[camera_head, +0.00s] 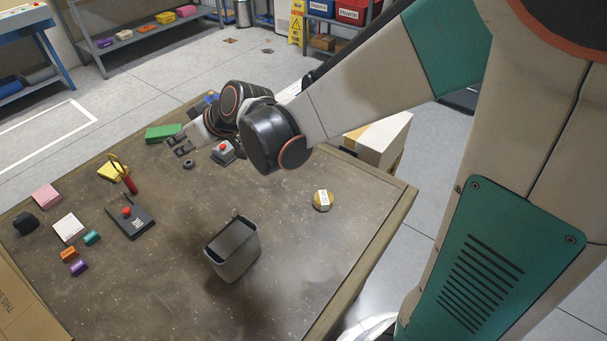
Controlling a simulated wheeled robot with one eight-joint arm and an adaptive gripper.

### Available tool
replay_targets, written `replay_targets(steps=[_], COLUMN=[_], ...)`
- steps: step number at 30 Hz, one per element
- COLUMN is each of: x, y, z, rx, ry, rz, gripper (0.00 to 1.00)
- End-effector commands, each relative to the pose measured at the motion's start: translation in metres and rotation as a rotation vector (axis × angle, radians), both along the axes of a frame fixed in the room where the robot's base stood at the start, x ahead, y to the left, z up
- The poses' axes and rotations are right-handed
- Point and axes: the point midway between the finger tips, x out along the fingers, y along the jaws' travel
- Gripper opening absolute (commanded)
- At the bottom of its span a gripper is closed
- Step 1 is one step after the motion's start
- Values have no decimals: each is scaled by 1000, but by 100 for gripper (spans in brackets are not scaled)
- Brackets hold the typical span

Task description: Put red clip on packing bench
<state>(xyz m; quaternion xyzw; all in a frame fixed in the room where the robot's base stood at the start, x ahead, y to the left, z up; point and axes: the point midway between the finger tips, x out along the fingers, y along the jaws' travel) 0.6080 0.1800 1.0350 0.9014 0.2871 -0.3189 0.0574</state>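A small upright clip (129,184), red at the lower part with a yellow strip arching above it, is at the left of the brown bench (175,262). I cannot tell for sure that it is the task's red clip. My gripper (178,145) is over the far side of the bench, right of and beyond that clip, and apart from it. Its two dark fingers look spread, with nothing visible between them. Whether this bench is the packing bench is not marked in view.
A red-button box (128,220), a green block (163,133) and several small blocks lie left. Shelves stand behind. The bench's front middle is clear.

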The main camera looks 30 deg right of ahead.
Motion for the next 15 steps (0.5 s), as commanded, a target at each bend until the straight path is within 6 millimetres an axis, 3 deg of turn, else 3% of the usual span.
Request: replay_targets(steps=[6, 15], x=[-60, -148], y=[-50, -116], z=[25, 36], rx=[-45, -105], ry=[85, 185], rz=[-126, -328], gripper=[32, 32])
